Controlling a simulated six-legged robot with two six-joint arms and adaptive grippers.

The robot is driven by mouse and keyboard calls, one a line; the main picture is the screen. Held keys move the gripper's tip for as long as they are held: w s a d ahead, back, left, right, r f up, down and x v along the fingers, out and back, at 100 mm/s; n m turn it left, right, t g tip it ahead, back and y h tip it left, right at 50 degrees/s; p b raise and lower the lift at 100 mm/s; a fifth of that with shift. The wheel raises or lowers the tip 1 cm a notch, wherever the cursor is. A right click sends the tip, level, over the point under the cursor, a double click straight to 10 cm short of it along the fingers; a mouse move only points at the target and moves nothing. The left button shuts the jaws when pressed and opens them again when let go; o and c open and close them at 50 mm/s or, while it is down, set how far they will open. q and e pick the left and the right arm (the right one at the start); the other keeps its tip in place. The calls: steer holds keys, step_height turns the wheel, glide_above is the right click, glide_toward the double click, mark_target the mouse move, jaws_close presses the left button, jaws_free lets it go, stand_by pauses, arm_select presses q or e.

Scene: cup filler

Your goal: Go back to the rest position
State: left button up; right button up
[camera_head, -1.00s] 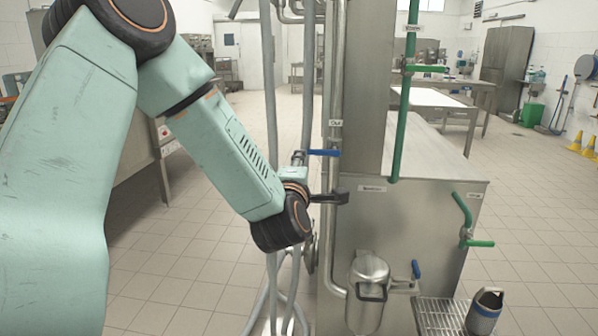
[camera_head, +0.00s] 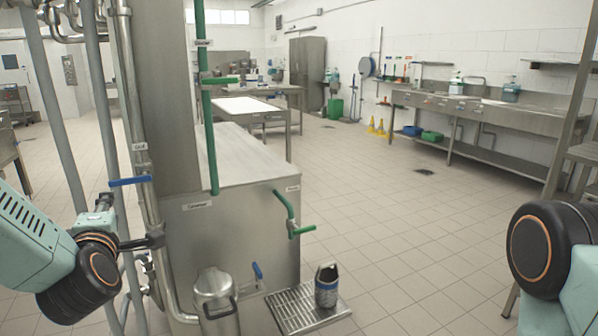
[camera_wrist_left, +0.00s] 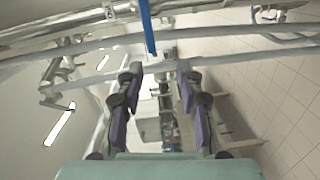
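My left gripper (camera_head: 150,238) reaches in from the left, close to the vertical steel pipe and below a blue valve handle (camera_head: 130,181). In the left wrist view, my left gripper (camera_wrist_left: 159,72) has its two purple-padded fingers apart with nothing between them. The blue handle (camera_wrist_left: 148,28) shows ahead of the fingertips there, apart from them. A dark cup with a blue band (camera_head: 326,287) stands upright on a metal grate (camera_head: 285,315). Part of my right arm (camera_head: 548,250) shows at the right edge, but its gripper is out of view.
A large steel tank (camera_head: 240,240) with green valve handles (camera_head: 300,230) stands in the middle. A lidded steel canister (camera_head: 215,300) is at its front. Pipes (camera_head: 60,110) crowd the left. The tiled floor (camera_head: 420,220) to the right is open, with a sink counter (camera_head: 470,108) along the wall.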

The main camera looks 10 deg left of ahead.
arm_select(q)
steer(key=s+d+f+m+g+h, duration=0.2)
steer(key=s+d+f+m+h, duration=0.15)
steer(key=f+m, duration=0.35)
steer(key=s+d+f+m+g+h, duration=0.25)
steer(key=d+f+m, duration=0.2)
steer(key=f, duration=0.45)
steer(key=s+d+f+m+g+h, duration=0.2)
steer(key=s+d+f+m, duration=0.25)
steer(key=f, duration=0.35)
steer(key=s+d+f+m+g, duration=0.1)
steer(key=s+f+m+g, duration=0.1)
steer(key=s+f, duration=0.3)
steer(key=s+d+f+m+g, duration=0.2)
steer(key=s+f, duration=0.3)
steer(key=s, duration=0.6)
steer(key=s+d+f+m+g, duration=0.2)
steer(key=s+f+g, duration=0.2)
steer(key=s, duration=0.4)
steer(key=shift+s+f+h, duration=0.3)
steer(key=shift+s+f, duration=0.1)
steer(key=shift+f, duration=0.05)
steer(key=shift+o, duration=0.4)
steer(key=shift+w+g, duration=0.1)
steer(key=shift+g, duration=0.15)
